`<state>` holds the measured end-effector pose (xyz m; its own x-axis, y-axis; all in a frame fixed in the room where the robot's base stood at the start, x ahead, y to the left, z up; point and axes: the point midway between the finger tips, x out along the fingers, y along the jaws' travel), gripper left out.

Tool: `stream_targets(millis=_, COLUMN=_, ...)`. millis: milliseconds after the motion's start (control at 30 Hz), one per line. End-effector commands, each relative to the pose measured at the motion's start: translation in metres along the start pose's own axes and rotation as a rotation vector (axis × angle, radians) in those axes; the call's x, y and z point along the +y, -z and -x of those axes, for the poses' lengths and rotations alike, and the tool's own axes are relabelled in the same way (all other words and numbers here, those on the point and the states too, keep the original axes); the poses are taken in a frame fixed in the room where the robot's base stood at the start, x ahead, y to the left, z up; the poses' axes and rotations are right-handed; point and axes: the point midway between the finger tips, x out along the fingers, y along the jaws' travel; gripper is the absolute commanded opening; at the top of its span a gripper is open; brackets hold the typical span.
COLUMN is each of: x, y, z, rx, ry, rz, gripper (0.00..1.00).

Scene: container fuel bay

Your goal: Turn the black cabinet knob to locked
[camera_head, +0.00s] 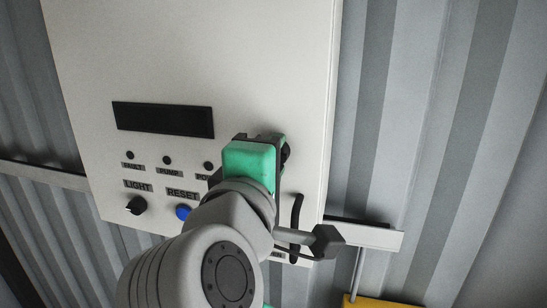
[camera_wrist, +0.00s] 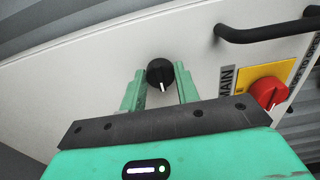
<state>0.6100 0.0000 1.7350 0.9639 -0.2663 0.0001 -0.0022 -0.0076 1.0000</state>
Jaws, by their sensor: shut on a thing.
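The black cabinet knob (camera_wrist: 160,72) is round, with a white pointer line that points down in the wrist view. My gripper (camera_wrist: 160,84) has its green fingers on either side of the knob and is shut on it. In the head view my gripper (camera_head: 262,160) is against the right part of the white cabinet door (camera_head: 230,60), above the black handle. There my gripper and arm hide most of the knob and any labels around it.
A black bar handle (camera_head: 297,220) stands below my gripper; it also shows in the wrist view (camera_wrist: 265,32). A red MAIN switch (camera_wrist: 270,92) on a yellow plate is close by. A black LIGHT knob (camera_head: 136,205) and blue RESET button (camera_head: 183,212) sit at lower left.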

Motion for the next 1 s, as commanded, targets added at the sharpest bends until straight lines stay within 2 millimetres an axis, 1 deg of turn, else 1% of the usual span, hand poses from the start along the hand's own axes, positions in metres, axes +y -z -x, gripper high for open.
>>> stream_targets(millis=567, x=-0.0001, y=0.0013, z=0.0003, rx=0.003, ry=0.0, rz=0.025, gripper=0.08)
stream_targets(millis=600, x=-0.0001, y=0.0012, z=0.0003, rx=0.003, ry=0.0, rz=0.025, gripper=0.39)
stream_targets(millis=667, x=-0.0001, y=0.0011, z=0.0003, rx=0.003, ry=0.0, rz=0.025, gripper=0.51)
stream_targets(millis=700, x=-0.0001, y=0.001, z=0.0003, rx=0.002, ry=0.0, rz=0.024, gripper=0.53)
stream_targets(millis=933, x=-0.0002, y=0.0006, z=0.0006, rx=0.001, ry=0.0, rz=0.023, gripper=0.53)
stream_targets(millis=1000, x=-0.0012, y=0.0008, z=0.0057, rx=0.002, ry=-0.001, rz=0.023, gripper=0.53)
